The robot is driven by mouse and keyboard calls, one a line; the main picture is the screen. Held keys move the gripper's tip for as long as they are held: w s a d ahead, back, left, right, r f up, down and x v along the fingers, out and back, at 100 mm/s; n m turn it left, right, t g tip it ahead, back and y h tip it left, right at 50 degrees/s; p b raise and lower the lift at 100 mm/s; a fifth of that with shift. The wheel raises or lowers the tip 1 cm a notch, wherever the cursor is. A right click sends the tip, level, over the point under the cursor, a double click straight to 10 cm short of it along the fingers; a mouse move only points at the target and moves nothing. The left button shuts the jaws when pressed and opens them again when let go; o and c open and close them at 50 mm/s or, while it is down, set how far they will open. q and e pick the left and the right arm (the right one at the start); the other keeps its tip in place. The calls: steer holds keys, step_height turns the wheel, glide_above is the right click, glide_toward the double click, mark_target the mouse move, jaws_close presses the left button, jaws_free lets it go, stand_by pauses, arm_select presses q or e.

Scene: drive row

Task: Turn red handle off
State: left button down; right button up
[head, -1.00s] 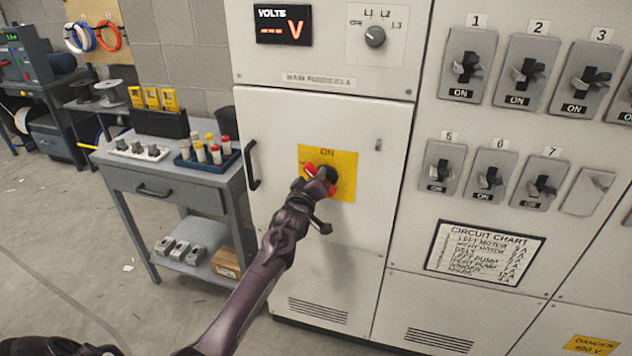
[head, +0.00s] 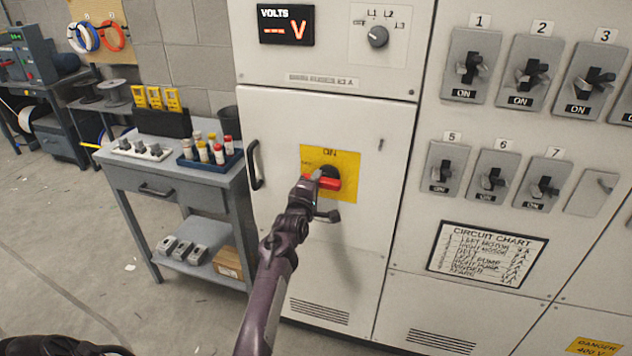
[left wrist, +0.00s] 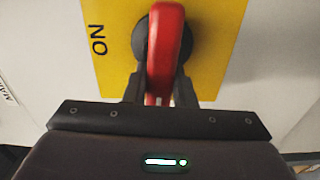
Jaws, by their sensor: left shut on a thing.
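The red handle (head: 328,184) is on a black round hub (head: 330,172) in the middle of a yellow plate (head: 346,190) on the cabinet door. The handle lies about level in the head view, below the word ON. My left gripper (head: 312,181) is at the handle's left end. In the left wrist view the red handle (left wrist: 165,45) runs down between the two fingers of my left gripper (left wrist: 159,92), which is shut on it. The gripper partly hides the handle's left end and the plate's left side. My right gripper is not in view.
The cabinet door (head: 350,115) has a black pull (head: 256,165) left of the plate. Several breaker switches (head: 527,75) are on the right panel. A grey cart (head: 180,180) with bottles and meters stands close on the left. Open floor (head: 90,260) lies left of the cart.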

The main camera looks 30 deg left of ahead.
arm_select(q)
steer(key=shift+n, duration=0.4)
steer(key=c, duration=1.2)
jaws_free()
steer(key=shift+f, duration=0.1)
steer(key=shift+s, duration=0.1)
steer(key=shift+s+d+f, duration=0.1)
steer(key=shift+s, duration=0.25)
steer(key=b+v, duration=0.1)
steer(key=v, duration=0.6)
